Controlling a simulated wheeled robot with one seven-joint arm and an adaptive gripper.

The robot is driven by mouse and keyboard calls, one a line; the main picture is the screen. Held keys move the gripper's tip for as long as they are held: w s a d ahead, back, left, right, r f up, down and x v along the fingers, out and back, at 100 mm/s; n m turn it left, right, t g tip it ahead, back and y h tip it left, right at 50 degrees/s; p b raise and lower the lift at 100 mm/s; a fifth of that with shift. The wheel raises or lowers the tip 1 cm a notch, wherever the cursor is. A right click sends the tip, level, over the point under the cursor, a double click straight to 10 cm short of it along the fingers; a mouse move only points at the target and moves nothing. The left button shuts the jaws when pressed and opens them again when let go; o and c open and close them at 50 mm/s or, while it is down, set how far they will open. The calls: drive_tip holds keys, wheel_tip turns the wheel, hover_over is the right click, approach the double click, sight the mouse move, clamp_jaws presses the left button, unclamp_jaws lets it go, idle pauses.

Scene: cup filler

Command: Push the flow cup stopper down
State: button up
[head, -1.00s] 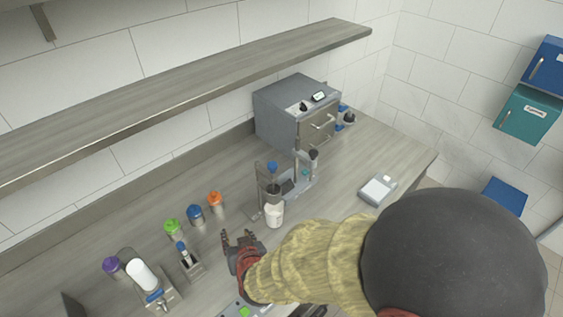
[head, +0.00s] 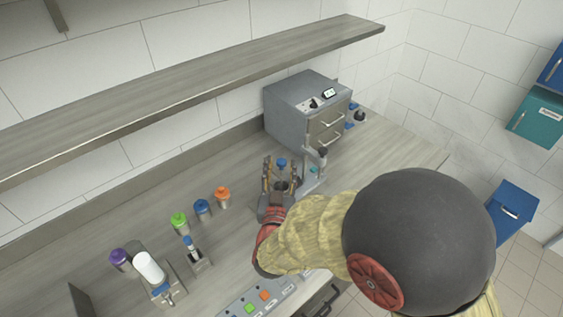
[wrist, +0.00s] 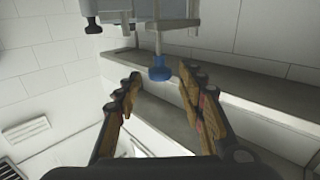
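The flow cup stopper has a blue knob, seen in the head view (head: 282,163) on a thin rod at the filling stand (head: 312,178). In the wrist view the blue knob (wrist: 160,70) lies just beyond the fingertips, roughly in line with the gap between them. My gripper (head: 281,168) is open, with one finger on each side of the knob in the head view. Its fingers also show apart in the wrist view (wrist: 160,80), with nothing held. I cannot tell whether they touch the stopper. My gripper hides most of the flow cup and the space below it.
A grey oven-like box (head: 305,112) stands behind the stand. Green (head: 180,222), blue (head: 203,208) and orange-capped containers (head: 223,196) stand to the left. A button panel (head: 260,297) is at the front. A shelf (head: 200,95) hangs above the bench.

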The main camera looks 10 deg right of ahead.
drive_tip(key=shift+w+d, duration=0.15)
drive_tip(key=shift+w, duration=0.55)
drive_tip(key=shift+w+d, duration=0.1)
drive_tip(key=shift+w, duration=0.6)
drive_tip(key=shift+c, duration=0.7)
clamp_jaws()
